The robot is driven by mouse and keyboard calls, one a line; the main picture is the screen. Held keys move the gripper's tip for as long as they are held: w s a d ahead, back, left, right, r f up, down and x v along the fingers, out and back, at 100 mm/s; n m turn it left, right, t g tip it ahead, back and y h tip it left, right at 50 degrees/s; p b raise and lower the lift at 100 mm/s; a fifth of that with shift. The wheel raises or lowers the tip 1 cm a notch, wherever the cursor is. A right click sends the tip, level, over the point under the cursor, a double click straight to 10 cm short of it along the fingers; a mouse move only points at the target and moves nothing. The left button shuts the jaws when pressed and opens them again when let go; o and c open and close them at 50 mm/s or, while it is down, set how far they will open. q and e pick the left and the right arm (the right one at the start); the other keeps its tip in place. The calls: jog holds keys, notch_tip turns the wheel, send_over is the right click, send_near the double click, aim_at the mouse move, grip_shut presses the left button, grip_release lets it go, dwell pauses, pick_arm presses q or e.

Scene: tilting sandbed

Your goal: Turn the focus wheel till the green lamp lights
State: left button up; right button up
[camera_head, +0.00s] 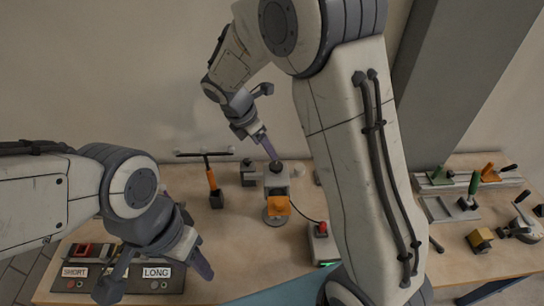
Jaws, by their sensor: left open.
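A grey instrument (276,181) with an orange block (278,206) on its front stands mid-table. A pale round part on its right side may be the focus wheel; I cannot tell. A cable runs to a small box (322,247) with a red button. A green strip (327,264) shows at its front edge; whether it is a lit lamp is unclear. My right gripper (268,148) points down just above the instrument's top, apparently apart from it; its jaw opening is unclear. My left gripper (197,262) is open and empty, low over the table's left front.
A panel (120,283) marked SHORT and LONG lies below my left gripper. A black T-bar on an orange stem (212,182) stands left of the instrument. My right arm hides the middle-right table.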

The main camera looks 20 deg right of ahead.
aim_at(275, 165)
jog(key=p+x, duration=0.1)
jog(key=x, duration=0.8)
jog(key=shift+s+f+p, duration=0.1)
jog(key=shift+f+p, duration=0.2)
grip_shut()
